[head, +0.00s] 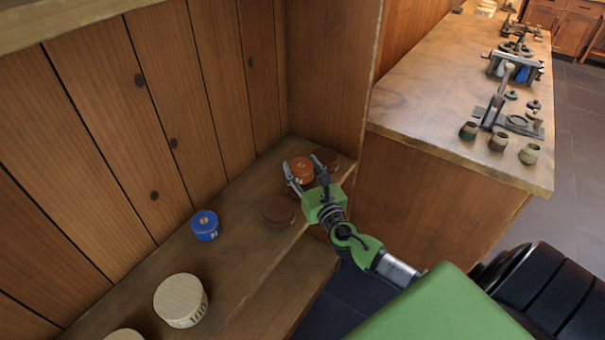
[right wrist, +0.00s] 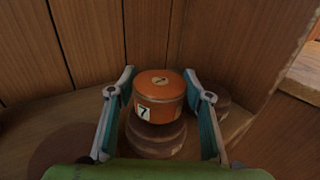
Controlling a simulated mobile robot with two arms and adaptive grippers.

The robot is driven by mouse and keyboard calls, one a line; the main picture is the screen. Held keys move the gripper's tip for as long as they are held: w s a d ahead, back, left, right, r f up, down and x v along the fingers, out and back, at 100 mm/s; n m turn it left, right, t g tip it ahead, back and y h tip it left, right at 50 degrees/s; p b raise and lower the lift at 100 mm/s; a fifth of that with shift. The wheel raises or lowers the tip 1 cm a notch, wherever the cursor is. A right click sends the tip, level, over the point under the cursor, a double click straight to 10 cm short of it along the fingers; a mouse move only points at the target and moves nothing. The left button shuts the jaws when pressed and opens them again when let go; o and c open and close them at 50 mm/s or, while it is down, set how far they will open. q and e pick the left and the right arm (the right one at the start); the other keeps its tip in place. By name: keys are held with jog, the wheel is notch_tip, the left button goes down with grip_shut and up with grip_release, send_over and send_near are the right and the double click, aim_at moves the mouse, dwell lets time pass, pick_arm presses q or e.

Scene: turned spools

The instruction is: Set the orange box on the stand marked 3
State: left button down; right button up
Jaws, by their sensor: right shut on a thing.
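In the right wrist view the orange box (right wrist: 161,86) shows a white label with a 7. My right gripper (head: 305,183) is shut on it, one finger on each side. A brown turned stand (right wrist: 156,140) is directly below the box; I cannot tell whether they touch. Another brown stand (head: 278,211) is nearer on the shelf, and one more (head: 327,157) is behind to the right. No stand shows a readable 3. My left gripper is not in view.
A blue round box (head: 206,227) stands on the wooden shelf (head: 240,240). A pale round wooden piece (head: 180,301) with black markings is nearer, with another cut off at the bottom edge. A plank wall is behind, and a side panel (head: 322,80) closes the right end.

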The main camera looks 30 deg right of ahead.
jog(key=shift+f, duration=0.6)
jog(key=o, duration=0.7)
jog(key=shift+f, duration=0.2)
jog(key=o, duration=0.4)
jog(key=shift+r, duration=0.15)
jog(key=shift+s+r, duration=0.1)
jog(key=s+a+b, duration=0.1)
jog(key=s+a, duration=0.1)
jog(key=s, duration=0.9)
jog(key=shift+s+a+b, duration=0.15)
jog(key=shift+s+b, duration=0.15)
jog(key=shift+b, duration=0.1)
